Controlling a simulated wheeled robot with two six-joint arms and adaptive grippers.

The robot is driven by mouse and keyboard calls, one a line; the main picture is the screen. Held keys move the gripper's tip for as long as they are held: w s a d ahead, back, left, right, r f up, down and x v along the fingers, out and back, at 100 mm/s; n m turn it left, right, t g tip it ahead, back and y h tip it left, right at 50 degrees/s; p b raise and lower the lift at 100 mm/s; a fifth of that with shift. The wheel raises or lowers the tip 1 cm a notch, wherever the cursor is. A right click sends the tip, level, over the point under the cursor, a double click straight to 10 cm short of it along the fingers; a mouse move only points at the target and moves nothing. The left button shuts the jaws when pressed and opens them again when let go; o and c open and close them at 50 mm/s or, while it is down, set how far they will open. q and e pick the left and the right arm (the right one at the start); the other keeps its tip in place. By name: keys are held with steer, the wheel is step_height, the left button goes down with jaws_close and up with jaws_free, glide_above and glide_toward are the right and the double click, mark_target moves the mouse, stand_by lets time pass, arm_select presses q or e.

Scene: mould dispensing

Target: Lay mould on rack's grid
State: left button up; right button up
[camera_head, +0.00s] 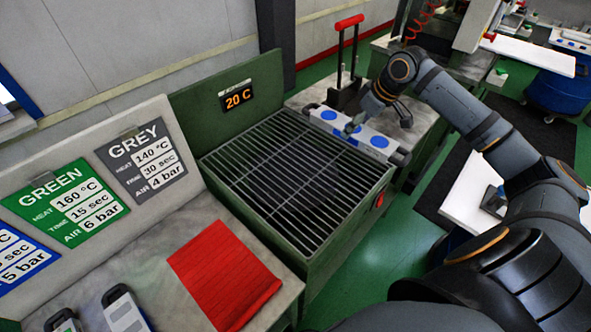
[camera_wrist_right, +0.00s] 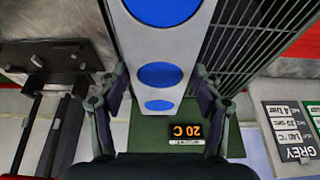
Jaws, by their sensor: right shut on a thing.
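The mould (camera_head: 326,118) is a long pale grey block with blue round spots on top. My right gripper (camera_head: 378,116) is shut on it, and in the right wrist view the mould (camera_wrist_right: 162,50) runs between the two fingers. The rack is a green box with a dark barred grid (camera_head: 285,165), which is bare. The mould is at the grid's far right edge, with the bars (camera_wrist_right: 255,40) beside it in the wrist view. I cannot tell whether it touches the rack. My left gripper is not in view.
A display reading 20 C (camera_head: 238,96) is on the rack's back panel. A press with a red handle (camera_head: 349,22) stands behind the mould. A red mat (camera_head: 222,270) lies on the bench in front, near grey moulds (camera_head: 125,312). Setting signs (camera_head: 142,160) line the left.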

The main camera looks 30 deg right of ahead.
steer(key=shift+w+a, duration=0.15)
steer(key=shift+a, duration=0.25)
steer(key=w+a+f+p, duration=0.3)
steer(key=a+f, duration=0.1)
steer(key=a, duration=0.5)
glide_above(300, 169)
steer(key=s+d, duration=0.1)
steer(key=f, duration=0.5)
steer(key=shift+s+d, duration=0.1)
steer(key=shift+s, duration=0.1)
steer(key=shift+a+f+p, duration=0.2)
steer(key=shift+f+p, duration=0.15)
steer(key=shift+f, duration=0.45)
steer(key=shift+a+f+p, duration=0.15)
steer(key=shift+f+p, duration=0.15)
steer(key=shift+f, duration=0.45)
steer(key=shift+w+f, duration=0.1)
steer(key=shift+f, duration=0.25)
steer(key=o, duration=1.8)
steer(key=shift+f, duration=0.1)
